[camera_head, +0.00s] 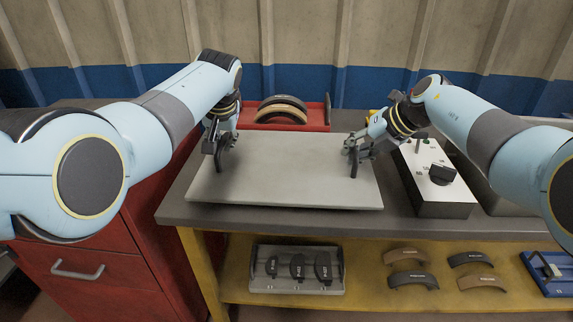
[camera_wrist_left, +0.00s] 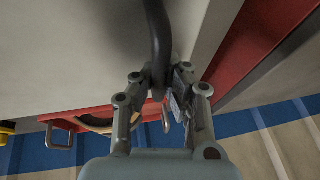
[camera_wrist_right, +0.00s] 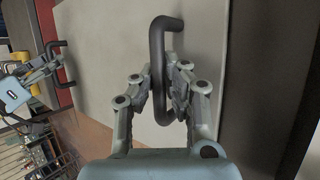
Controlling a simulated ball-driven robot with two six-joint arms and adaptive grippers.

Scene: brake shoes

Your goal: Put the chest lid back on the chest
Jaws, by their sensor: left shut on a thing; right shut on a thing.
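The chest lid (camera_head: 285,175) is a wide light-grey panel with two black handles, over the middle of the workbench; I cannot tell whether it touches the bench. My left gripper (camera_head: 221,148) is shut on the lid's left handle (camera_wrist_left: 158,40), which rises between its fingers in the left wrist view. My right gripper (camera_head: 356,152) is shut on the right handle (camera_wrist_right: 158,60). A red open container (camera_head: 318,117), perhaps the chest, stands behind the lid with curved brake shoes (camera_head: 282,108) in it. Its front part is hidden by the lid.
A control box (camera_head: 437,200) with a black knob stands close to the lid's right. The yellow shelf (camera_head: 365,250) below holds a grey tray (camera_head: 258,285) and several brake shoes. A red drawer cabinet (camera_head: 110,255) is at left; a corrugated wall (camera_head: 300,40) is behind.

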